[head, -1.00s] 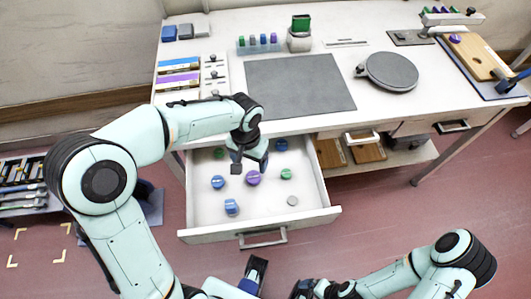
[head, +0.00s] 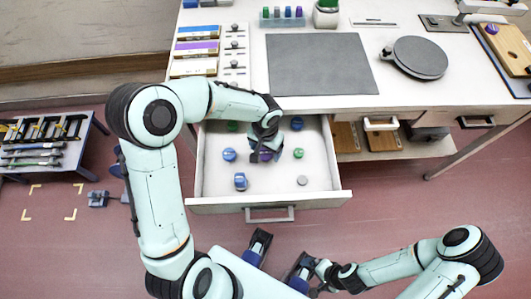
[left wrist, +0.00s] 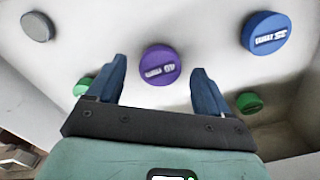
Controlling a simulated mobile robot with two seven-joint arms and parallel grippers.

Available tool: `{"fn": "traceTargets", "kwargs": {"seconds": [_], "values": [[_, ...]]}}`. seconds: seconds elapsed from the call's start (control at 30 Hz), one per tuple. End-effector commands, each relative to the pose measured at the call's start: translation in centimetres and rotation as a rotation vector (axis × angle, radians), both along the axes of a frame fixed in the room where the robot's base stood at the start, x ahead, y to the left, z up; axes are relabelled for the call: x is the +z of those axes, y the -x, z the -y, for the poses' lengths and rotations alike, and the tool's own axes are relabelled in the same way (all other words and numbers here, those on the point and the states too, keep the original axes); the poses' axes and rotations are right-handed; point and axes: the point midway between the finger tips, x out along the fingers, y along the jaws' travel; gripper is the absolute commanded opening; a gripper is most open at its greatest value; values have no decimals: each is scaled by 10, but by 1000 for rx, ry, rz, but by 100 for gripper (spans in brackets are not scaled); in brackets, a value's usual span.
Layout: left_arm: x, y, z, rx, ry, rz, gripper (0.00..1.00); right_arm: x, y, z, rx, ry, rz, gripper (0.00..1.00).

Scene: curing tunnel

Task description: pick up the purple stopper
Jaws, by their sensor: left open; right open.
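The purple stopper (head: 265,156) lies in the open drawer, partly hidden by my left gripper (head: 263,148) in the head view. In the left wrist view the purple stopper (left wrist: 160,65) shows its round labelled top, in line with the gap between the two blue fingers of my left gripper (left wrist: 158,67). The fingers are apart on either side of it, and nothing is held. Whether they reach down beside the stopper is hard to tell. My right gripper (head: 303,270) is low in the head view, away from the drawer; its fingers are hard to make out.
The white drawer (head: 325,195) also holds blue stoppers (head: 240,182), green stoppers (head: 298,153) and a grey disc (head: 303,180). A blue stopper (left wrist: 266,33) and a green one (left wrist: 249,101) lie right of the fingers. The bench top (head: 390,88) overhangs behind.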

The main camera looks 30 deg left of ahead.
Motion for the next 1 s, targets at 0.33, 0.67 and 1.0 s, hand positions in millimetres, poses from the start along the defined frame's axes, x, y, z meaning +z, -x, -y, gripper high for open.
{"fn": "traceTargets", "kwargs": {"seconds": [0.33, 0.67, 1.0], "values": [[-18, 0, 0, 0, 0, 0, 80, -2, -1, 0, 0, 0, 4, 99], [-17, 0, 0, 0, 0, 1, 20, -2, -1, 0, 0, 0, 4, 99], [-10, 0, 0, 0, -1, 4, 19, -1, -1, 0, -1, 0, 3, 99]]}}
